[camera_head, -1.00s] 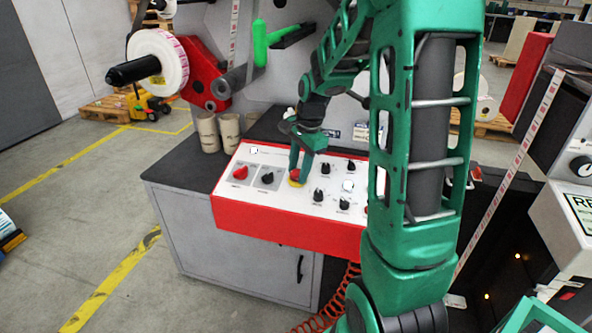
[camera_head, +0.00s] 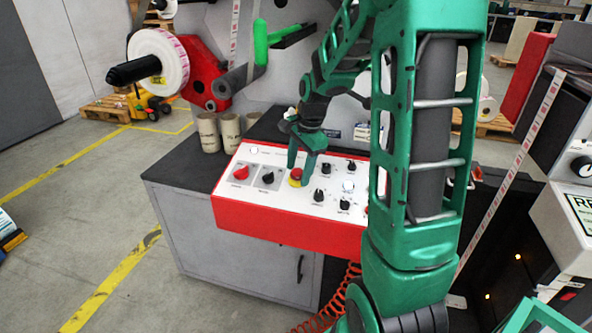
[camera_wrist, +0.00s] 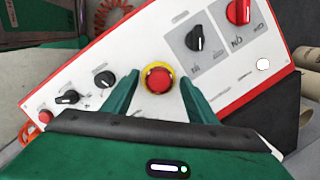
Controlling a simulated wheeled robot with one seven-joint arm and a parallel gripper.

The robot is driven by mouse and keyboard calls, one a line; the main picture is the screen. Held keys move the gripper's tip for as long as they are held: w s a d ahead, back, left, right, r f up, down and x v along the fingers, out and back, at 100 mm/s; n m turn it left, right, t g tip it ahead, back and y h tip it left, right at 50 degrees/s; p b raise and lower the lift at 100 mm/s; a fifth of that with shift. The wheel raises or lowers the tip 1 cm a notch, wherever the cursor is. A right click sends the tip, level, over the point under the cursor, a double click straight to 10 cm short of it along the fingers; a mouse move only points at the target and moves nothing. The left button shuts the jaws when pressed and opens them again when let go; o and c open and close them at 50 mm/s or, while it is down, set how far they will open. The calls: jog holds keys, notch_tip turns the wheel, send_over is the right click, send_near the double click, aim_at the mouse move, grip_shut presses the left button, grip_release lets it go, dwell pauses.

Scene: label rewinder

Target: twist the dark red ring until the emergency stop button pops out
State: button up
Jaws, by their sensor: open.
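The emergency stop button (camera_wrist: 158,80) is a red cap with a dark red ring around it on a yellow base. It sits on the white top of the red control panel (camera_head: 280,230). In the head view the button (camera_head: 296,174) shows just below my gripper (camera_head: 302,164). In the wrist view my gripper (camera_wrist: 158,92) is open, with one green finger on each side of the button. The fingers look apart from the ring; I cannot tell their exact height above the panel.
Black knobs (camera_wrist: 104,79) and a black selector (camera_wrist: 195,38) flank the button on the panel. A red switch (camera_head: 241,173) sits at the panel's left. Cardboard cores (camera_head: 208,132) stand behind the panel. A green handle (camera_head: 260,42) hangs above.

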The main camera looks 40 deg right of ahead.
notch_tip(320, 180, up, 10)
jog(key=s, duration=0.1)
jog(key=shift+s+d+r, duration=0.25)
jog(key=shift+s+d, duration=0.05)
jog(key=shift+s, duration=0.1)
dwell(0.4)
jog(key=s+a+f+n+g, duration=0.1)
jog(key=s+n, duration=0.5)
jog(key=s, duration=0.7)
jog(key=s+a+f+n+g, duration=0.1)
jog(key=s+a+f+n, duration=0.2)
jog(key=s, duration=1.1)
jog(key=f+n, duration=0.1)
jog(key=n, duration=0.2)
jog(key=shift+a+f, duration=0.15)
jog(key=shift+w, duration=0.15)
jog(key=shift+w+f+h, duration=0.25)
jog(key=shift+w+h, duration=0.05)
jog(key=shift+w, duration=0.2)
